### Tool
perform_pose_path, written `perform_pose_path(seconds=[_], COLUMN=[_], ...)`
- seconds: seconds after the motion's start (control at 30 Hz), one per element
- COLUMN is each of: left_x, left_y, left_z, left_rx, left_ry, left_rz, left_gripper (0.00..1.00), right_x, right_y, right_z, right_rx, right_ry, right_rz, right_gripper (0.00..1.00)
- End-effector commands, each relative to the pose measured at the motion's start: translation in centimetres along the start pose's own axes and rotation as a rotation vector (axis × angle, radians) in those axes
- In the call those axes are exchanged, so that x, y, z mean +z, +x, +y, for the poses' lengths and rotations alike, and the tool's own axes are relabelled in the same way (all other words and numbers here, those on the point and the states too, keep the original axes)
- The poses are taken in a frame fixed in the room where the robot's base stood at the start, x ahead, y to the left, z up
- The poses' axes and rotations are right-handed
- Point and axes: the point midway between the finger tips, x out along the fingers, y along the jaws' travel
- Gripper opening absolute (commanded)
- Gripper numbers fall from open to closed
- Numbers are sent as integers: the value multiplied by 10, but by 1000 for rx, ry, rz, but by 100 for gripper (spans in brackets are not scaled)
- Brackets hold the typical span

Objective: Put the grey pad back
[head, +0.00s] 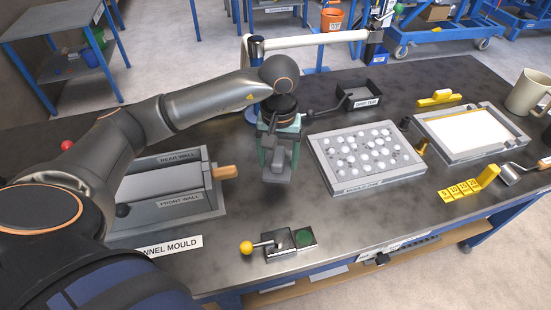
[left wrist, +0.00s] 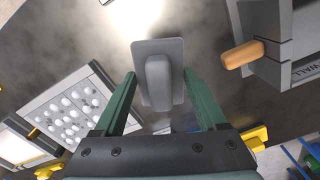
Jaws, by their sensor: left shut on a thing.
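My left gripper (head: 279,152) points down over the middle of the dark bench, between the channel mould and the white-dotted tray. It is shut on the grey pad (head: 277,178), a flat plate with a rounded grip block. In the left wrist view the pad (left wrist: 157,52) sits between the green fingers, its plate beyond the fingertips. The pad appears to be just above the bench top; any gap under it is hard to tell. My right gripper is not in view.
The channel mould (head: 165,201) with a wooden handle (head: 224,172) stands left. The dotted tray (head: 368,157) is close on the right. A yellow-knobbed lever switch (head: 269,246) with a green button (head: 303,238) is in front. A black drip tub (head: 361,96) stands behind.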

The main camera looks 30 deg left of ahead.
Motion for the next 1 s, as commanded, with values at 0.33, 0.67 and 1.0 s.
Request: perform_pose_path(seconds=[0.33,0.67,1.0], left_x=[-53,-64,-66], left_y=[52,79,97], left_z=[-7,-9,-9], left_rx=[2,-1,1], left_ry=[-1,0,1], left_rz=[-2,-6,1], left_gripper=[22,22,22], right_x=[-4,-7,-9], right_y=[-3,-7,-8], right_z=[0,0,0], right_rx=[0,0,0], right_ry=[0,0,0], right_rz=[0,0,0], right_gripper=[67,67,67])
